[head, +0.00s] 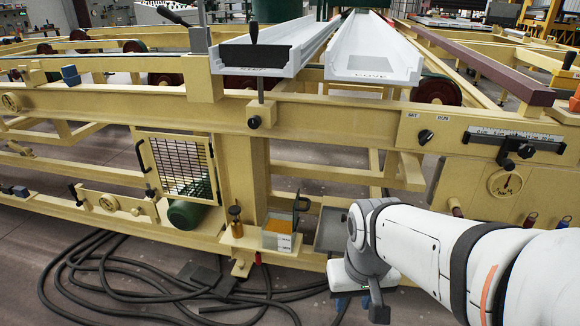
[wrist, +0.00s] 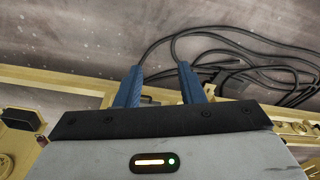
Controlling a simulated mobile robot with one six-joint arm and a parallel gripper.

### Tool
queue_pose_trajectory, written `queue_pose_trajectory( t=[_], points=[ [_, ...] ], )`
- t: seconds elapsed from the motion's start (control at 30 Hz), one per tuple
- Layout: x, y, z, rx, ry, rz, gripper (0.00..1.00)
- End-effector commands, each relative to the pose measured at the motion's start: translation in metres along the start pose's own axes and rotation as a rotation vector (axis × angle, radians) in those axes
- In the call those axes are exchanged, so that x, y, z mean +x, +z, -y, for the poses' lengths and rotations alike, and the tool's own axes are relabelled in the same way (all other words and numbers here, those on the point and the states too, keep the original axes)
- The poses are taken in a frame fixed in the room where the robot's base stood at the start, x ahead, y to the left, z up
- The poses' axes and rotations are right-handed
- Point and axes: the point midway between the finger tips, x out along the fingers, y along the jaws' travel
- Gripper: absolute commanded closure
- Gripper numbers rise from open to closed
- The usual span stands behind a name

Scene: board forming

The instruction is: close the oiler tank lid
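The oiler tank (head: 279,238) is a small clear box with orange oil and a white label, on a ledge low on the yellow frame in the head view. A panel with a black handle (head: 302,202) stands up at its back right; it looks like the lid, raised. My gripper (head: 350,300) is low and to the right of the tank, apart from it, partly hidden by my wrist. In the wrist view my gripper (wrist: 160,67) has its two blue fingers spread with nothing between them. I cannot make out the tank in the wrist view.
A brass oiler cup (head: 236,222) stands left of the tank. Black cables (head: 110,290) lie on the floor below. A green motor (head: 190,213) and mesh guard (head: 180,165) are further left.

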Motion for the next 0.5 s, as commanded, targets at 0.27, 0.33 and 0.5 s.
queue_pose_trajectory(
  t=[0.27, 0.33, 0.5],
  points=[
    [0.008, -0.019, 0.001, -0.03, 0.001, -0.042, 0.65],
    [0.018, -0.044, 0.004, -0.072, 0.003, -0.097, 0.65],
    [0.056, -0.138, 0.003, -0.21, 0.035, -0.328, 0.65]
  ],
)
